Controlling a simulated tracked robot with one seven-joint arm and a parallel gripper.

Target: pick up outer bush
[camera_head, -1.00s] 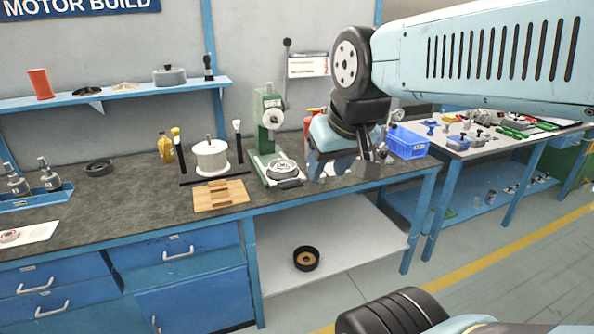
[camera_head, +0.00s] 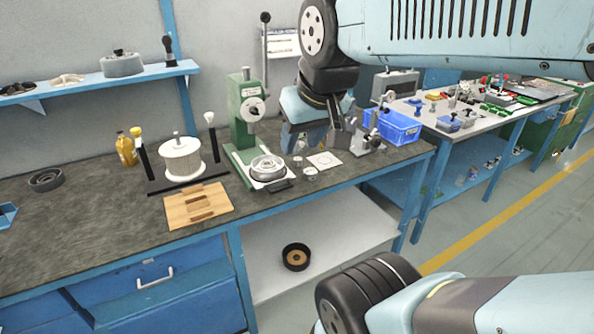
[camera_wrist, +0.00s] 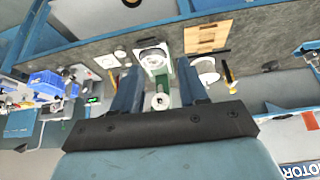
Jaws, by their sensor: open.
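My gripper (camera_head: 308,138) hangs over the right part of the bench, beside the green press (camera_head: 243,110). In the wrist view my gripper (camera_wrist: 159,68) has its two blue fingers apart with nothing held, the press showing between them. A small pale ring-like part (camera_head: 310,173) lies on the bench right of the press, near a white card (camera_head: 324,160); another small round part (camera_head: 297,160) is close by. I cannot tell which of these, if either, is the outer bush. A metal round part (camera_head: 266,168) sits on the press base.
A wooden block (camera_head: 197,205), a white spool (camera_head: 182,160) between posts and a yellow bottle (camera_head: 126,150) stand left of the press. A dark ring (camera_head: 45,180) lies farther left. A blue bin (camera_head: 395,127) is at right. A black ring (camera_head: 296,257) lies on the lower shelf.

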